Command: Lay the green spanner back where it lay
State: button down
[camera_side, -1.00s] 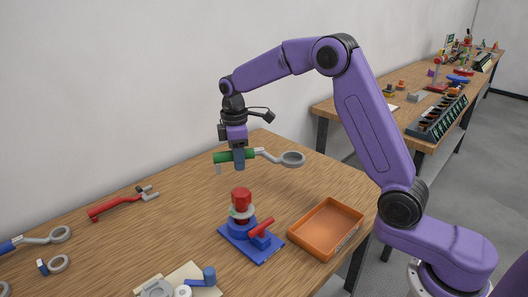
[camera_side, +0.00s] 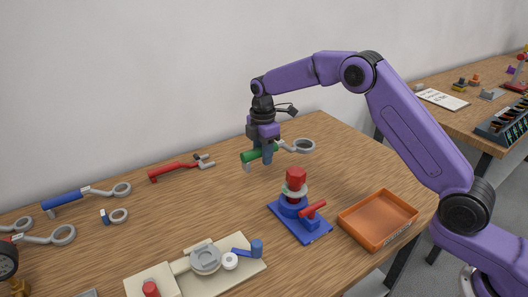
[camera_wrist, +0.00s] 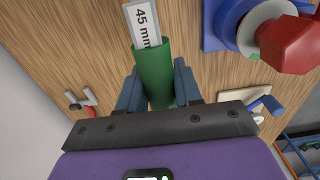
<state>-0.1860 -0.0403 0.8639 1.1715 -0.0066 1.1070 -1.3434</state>
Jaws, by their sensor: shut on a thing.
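The green spanner (camera_side: 257,154) has a green handle and a grey shaft with a ring end (camera_side: 303,146). My gripper (camera_side: 267,156) is shut on its green handle and holds it above the table, roughly level, ring end to the right. In the wrist view the green handle (camera_wrist: 155,75) lies between my two blue fingers, with a "45 mm" label beyond it. The ring end is out of the wrist view. A red spanner (camera_side: 178,169) and a blue spanner (camera_side: 70,199) lie on the table to the left.
A valve with a red top (camera_side: 296,179) on a blue base stands in front and right of my gripper. An orange tray (camera_side: 377,220) is right of it. A cream plate with fittings (camera_side: 250,268) lies in front. The table between the red spanner and valve is bare.

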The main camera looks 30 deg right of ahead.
jog(key=shift+f, duration=4.55)
jog(key=c, duration=0.7)
grip_release()
jog(key=shift+f, duration=0.1)
